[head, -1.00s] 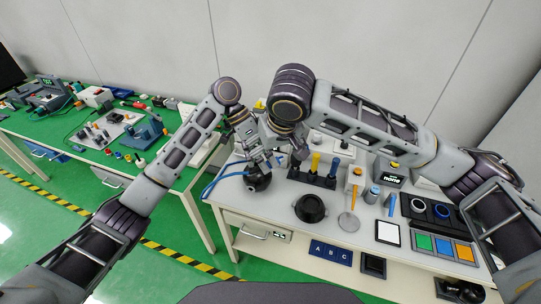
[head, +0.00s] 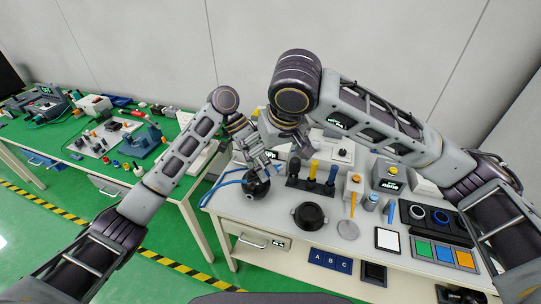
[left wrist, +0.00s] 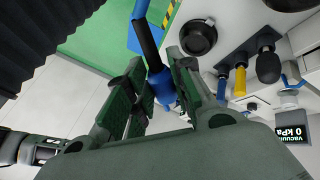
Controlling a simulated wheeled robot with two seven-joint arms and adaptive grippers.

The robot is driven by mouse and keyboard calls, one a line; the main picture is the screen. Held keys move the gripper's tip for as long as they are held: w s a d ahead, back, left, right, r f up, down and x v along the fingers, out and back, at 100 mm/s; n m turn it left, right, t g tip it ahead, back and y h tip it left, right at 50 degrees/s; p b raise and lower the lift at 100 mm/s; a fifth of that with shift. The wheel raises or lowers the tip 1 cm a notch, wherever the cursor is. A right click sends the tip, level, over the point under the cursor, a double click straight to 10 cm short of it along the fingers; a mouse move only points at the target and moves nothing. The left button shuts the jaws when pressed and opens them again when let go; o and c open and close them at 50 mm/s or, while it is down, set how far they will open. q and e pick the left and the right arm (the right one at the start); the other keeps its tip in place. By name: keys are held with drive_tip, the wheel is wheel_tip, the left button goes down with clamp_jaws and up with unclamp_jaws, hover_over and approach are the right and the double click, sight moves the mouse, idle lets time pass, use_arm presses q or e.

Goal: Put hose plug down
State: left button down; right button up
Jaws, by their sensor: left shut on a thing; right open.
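The blue hose plug (left wrist: 163,86) with a black sleeve sits between the fingers of my left gripper (left wrist: 158,92), which is shut on it. A blue hose (head: 222,181) curves down to the left of the ball. My right gripper (head: 290,143) is open, higher and just behind the left one, and largely hidden by its arm.
A rack (head: 310,187) with blue, yellow and black tools stands right of the ball. A black pot (head: 308,215), grey disc (head: 348,230) and white panel (head: 387,239) lie nearer the front. Colored bins (head: 444,250) are at the right. A green bench (head: 85,150) is at the left.

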use_arm(q)
drive_tip(key=shift+s+a+m+g+y, duration=0.3)
drive_tip(key=shift+a+m+g+y, duration=0.2)
drive_tip(key=shift+a+m, duration=0.5)
drive_tip(key=shift+s+a+m+g+y, duration=0.25)
drive_tip(key=shift+a+m+g+y, duration=0.35)
drive_tip(key=shift+m, duration=0.7)
drive_tip(key=shift+a, duration=0.1)
